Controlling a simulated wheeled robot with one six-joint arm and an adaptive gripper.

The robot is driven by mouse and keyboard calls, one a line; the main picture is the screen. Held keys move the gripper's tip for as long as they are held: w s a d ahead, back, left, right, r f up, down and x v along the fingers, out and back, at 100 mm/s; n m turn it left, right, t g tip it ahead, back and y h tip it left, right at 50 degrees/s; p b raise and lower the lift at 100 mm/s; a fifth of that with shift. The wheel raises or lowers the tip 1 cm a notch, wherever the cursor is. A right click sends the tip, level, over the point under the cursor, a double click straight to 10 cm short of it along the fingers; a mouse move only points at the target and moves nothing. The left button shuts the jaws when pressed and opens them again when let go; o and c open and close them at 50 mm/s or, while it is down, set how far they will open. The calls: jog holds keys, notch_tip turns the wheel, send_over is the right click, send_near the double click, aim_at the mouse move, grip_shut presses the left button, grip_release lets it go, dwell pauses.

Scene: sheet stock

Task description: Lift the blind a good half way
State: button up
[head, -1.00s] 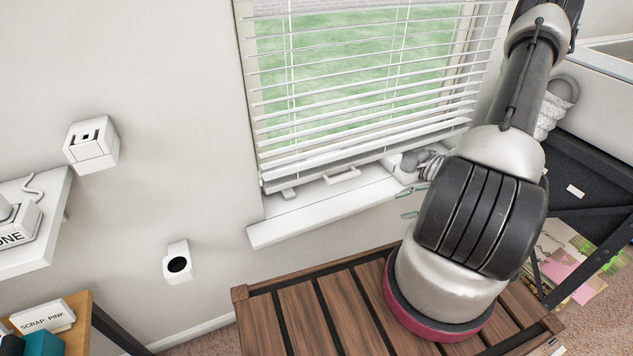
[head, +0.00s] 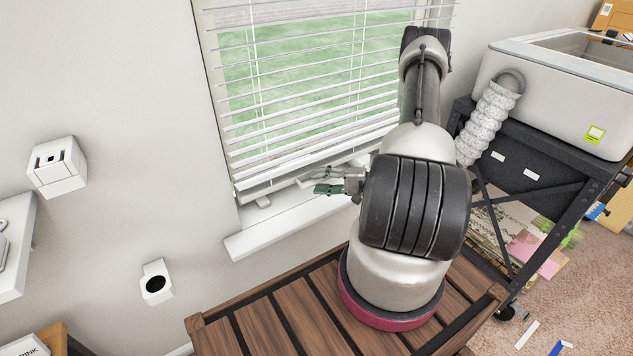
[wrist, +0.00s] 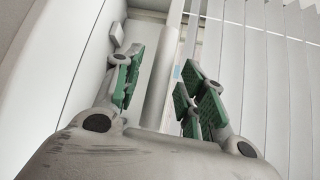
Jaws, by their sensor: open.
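The white slatted blind (head: 300,95) hangs over the window, its bottom rail (head: 280,186) just above the white sill (head: 285,232). My gripper (head: 322,182) is open in front of the bottom rail and hides the place where the rail's small pull handle sat earlier. In the wrist view my gripper (wrist: 162,88) has its green-padded fingers spread on either side of a long white bar (wrist: 160,75), apparently the rail or its handle. I cannot tell whether a pad touches it. The slats (wrist: 260,80) show on the right there.
My arm stands over a wooden slatted bench (head: 285,310). Two white wall boxes (head: 57,168) and (head: 157,282) are at left. A white machine with a ribbed hose (head: 488,120) stands on a black cart (head: 535,175) at right. The sill's left part is clear.

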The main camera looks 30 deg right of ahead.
jog(key=shift+x, duration=0.8)
grip_shut()
notch_tip(320, 180, up, 62)
grip_release()
